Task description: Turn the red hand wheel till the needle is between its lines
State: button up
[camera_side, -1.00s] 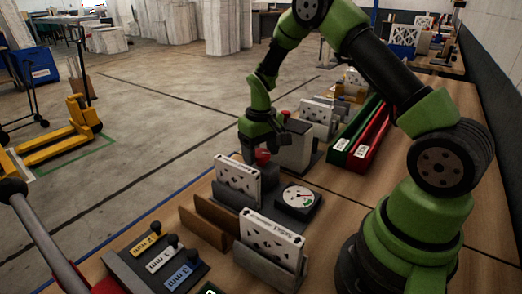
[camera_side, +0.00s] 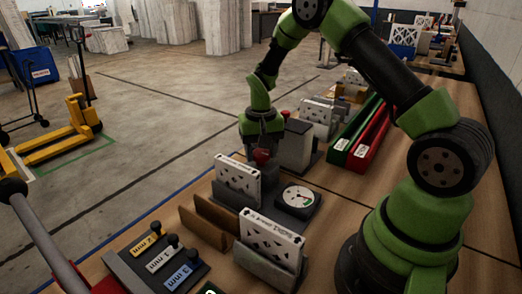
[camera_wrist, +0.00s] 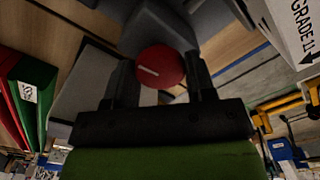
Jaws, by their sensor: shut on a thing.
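The red hand wheel (camera_side: 262,156) sits behind the nearest white filter panel, partly hidden by my gripper. In the wrist view the wheel (camera_wrist: 160,67) is a red disc with a short white mark, lying between the two dark fingers. My gripper (camera_wrist: 161,75) is shut on it; in the side view the gripper (camera_side: 262,147) points down at the wheel from above. The round white gauge (camera_side: 298,196) sits on a dark block to the right of the panel. Its face has a small green patch. The needle is too small to read against its lines.
White filter panels (camera_side: 238,180) (camera_side: 271,242) stand upright close to the gauge. A grey box (camera_side: 295,146) stands just right of my gripper. Green (camera_side: 357,133) and red (camera_side: 374,142) trays lie farther right. A lever panel (camera_side: 160,262) is at the front left.

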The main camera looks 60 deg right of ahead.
aim_at(261, 152)
jog(key=shift+m, duration=2.2)
jog(key=o, duration=0.9)
notch_tip(261, 152, up, 10)
jog(key=shift+r, duration=0.1)
